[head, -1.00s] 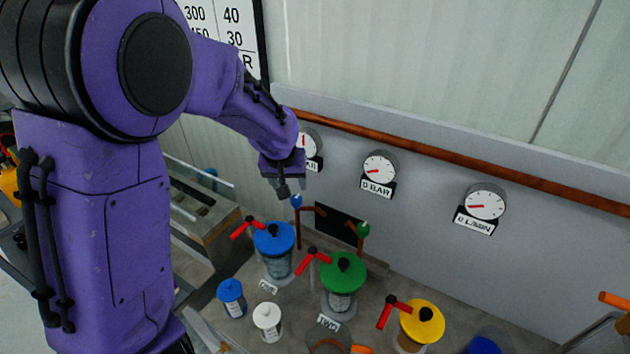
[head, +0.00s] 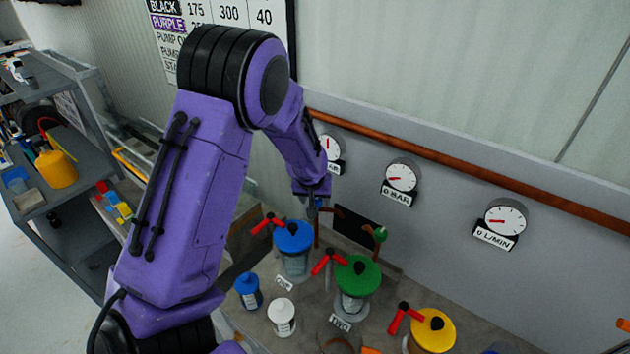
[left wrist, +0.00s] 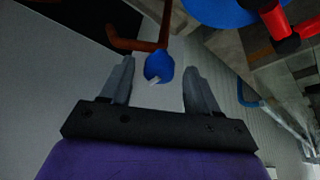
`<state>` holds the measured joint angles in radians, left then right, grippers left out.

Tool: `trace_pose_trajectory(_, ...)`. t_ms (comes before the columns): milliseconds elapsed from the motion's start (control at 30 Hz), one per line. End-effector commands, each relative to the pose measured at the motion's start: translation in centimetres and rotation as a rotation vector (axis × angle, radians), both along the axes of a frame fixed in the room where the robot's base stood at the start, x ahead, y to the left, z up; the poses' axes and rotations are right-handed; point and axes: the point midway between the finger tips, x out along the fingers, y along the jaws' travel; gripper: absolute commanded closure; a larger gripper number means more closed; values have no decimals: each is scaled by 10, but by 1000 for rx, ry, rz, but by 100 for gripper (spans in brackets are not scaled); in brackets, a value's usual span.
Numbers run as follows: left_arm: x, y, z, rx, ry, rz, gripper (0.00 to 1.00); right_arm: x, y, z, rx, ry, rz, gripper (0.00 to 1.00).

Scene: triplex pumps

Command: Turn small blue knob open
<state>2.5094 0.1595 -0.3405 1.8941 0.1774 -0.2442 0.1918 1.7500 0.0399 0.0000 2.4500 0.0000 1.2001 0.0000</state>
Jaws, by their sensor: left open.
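The small blue knob (left wrist: 158,66) shows in the left wrist view on the end of a copper-brown pipe, with a small white mark on it. My left gripper (left wrist: 159,75) is open, its two grey fingers on either side of the knob with a gap to each. In the head view my left gripper (head: 314,205) points down by the wall above the blue-lidded jar (head: 293,238), and it largely hides the knob there. A small green knob (head: 380,234) stands on another pipe to the right. My right gripper is in neither view.
Jars with green (head: 357,275) and yellow (head: 433,332) lids and red handles stand on the bench. A small blue bottle (head: 248,291) and a white bottle (head: 282,316) stand in front. Gauges (head: 403,176) line the wall, and a shelf (head: 75,180) stands left.

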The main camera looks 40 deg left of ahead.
Motion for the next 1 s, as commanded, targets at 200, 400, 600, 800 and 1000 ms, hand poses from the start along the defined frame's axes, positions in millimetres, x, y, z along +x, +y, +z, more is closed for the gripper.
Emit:
trace_pose_trajectory(200, 0, 0, 0, 0, 0, -1, 95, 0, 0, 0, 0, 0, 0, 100)
trace_pose_trajectory(400, 0, 0, 0, 0, 0, -4, 95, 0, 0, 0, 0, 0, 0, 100)
trace_pose_trajectory(600, 0, 0, 0, -2, -2, -51, 95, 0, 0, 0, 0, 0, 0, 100)
trace_pose_trajectory(800, 0, 1, 1, -3, -4, -172, 95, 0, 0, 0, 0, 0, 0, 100)
trace_pose_trajectory(1000, 0, 2, 1, -4, -6, -351, 95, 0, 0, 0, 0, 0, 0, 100)
